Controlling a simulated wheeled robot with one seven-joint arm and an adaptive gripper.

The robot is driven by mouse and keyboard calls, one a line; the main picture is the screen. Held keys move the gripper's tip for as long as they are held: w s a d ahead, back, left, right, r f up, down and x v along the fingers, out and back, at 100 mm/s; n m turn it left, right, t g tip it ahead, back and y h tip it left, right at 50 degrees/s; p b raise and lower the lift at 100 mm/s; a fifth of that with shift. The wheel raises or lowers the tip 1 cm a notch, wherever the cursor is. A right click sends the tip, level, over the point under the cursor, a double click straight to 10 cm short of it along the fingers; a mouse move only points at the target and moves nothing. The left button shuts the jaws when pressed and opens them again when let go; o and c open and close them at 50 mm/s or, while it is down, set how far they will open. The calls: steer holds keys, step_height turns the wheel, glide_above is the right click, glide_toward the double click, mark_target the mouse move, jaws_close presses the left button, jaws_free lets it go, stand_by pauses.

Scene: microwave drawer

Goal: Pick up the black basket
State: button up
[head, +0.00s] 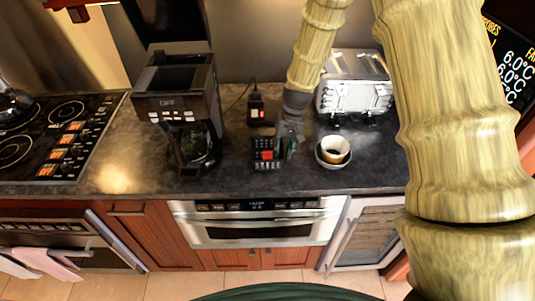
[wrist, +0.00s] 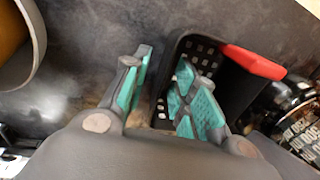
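The black basket (head: 262,162) stands on the dark countertop and has holes in its walls. Something red shows at the basket in both views. In the wrist view the basket (wrist: 236,92) is at the upper right. My gripper (wrist: 163,85) has teal finger pads set apart. Its right finger appears to be inside the basket and its left finger outside, with the near wall between them. I cannot tell whether either pad touches the wall. In the head view my gripper (head: 289,140) is at the basket's right side, pointing down.
A cup in a bowl (head: 333,151) stands close to the right of the basket. A coffee maker (head: 183,105) is on the left. A small black device (head: 256,108) and a toaster (head: 355,85) stand behind. The counter (head: 110,150) is bare left of the coffee maker.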

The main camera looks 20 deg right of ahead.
steer(key=shift+w+f, duration=0.1)
jaws_close()
steer(key=shift+r, duration=0.2)
